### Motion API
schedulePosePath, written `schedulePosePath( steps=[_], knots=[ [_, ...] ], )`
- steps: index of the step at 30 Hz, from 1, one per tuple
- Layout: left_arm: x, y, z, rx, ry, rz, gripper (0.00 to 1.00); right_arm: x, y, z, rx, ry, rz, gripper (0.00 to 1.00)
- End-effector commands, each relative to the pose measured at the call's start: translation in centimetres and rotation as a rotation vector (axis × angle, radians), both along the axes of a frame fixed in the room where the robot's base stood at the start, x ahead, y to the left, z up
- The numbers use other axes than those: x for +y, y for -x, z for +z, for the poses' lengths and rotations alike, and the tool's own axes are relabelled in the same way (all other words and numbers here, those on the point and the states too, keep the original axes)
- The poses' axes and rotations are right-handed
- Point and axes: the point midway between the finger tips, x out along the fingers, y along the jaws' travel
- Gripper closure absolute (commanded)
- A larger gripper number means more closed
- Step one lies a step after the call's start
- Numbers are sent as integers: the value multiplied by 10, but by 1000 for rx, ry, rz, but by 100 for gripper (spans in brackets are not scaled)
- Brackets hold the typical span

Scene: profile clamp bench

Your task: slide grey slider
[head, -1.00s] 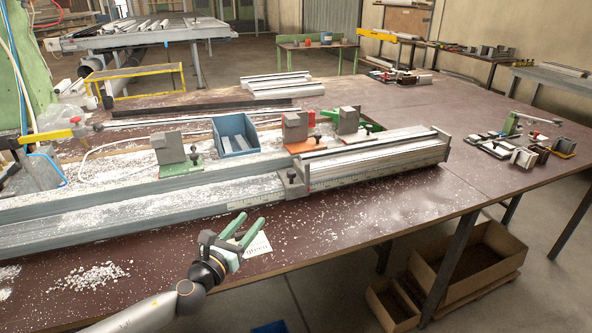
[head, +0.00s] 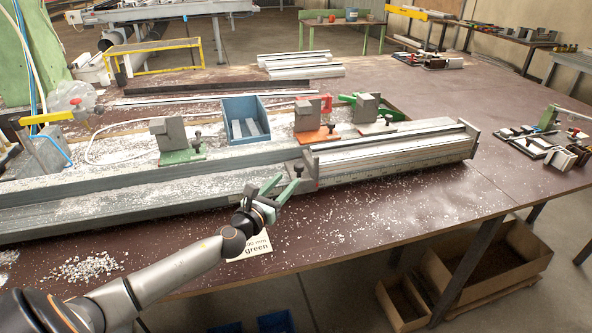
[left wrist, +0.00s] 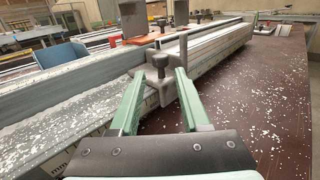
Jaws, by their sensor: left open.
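The grey slider (head: 297,169), a small grey block with a dark knob, sits on the front of the long grey rail (head: 130,205), at the left end of the silver profile section. In the left wrist view the slider (left wrist: 158,91) stands between and just beyond my fingertips. My left gripper (head: 287,184) is open, with its green fingers pointing at the slider from the front. A gap shows between the fingers, and I cannot tell whether either finger touches the slider. The fingers partly hide the slider in the head view. My right gripper is not in view.
Behind the rail stand a green-based clamp (head: 178,143), a blue bin (head: 246,120) and an orange-based clamp (head: 315,122). A printed card (head: 250,248) lies in front of the rail.

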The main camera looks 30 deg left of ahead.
Motion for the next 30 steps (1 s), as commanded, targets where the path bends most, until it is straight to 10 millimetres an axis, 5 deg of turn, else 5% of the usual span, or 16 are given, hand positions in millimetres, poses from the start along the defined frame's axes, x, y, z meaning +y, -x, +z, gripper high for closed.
schedulePosePath(
  steps=[12,26,30],
  knots=[
    [4,-54,0,-1,2,0,54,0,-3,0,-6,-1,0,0],
    [4,-63,0,0,1,-2,54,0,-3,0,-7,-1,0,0],
    [4,-63,0,0,1,-1,70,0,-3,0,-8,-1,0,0]
  ],
)
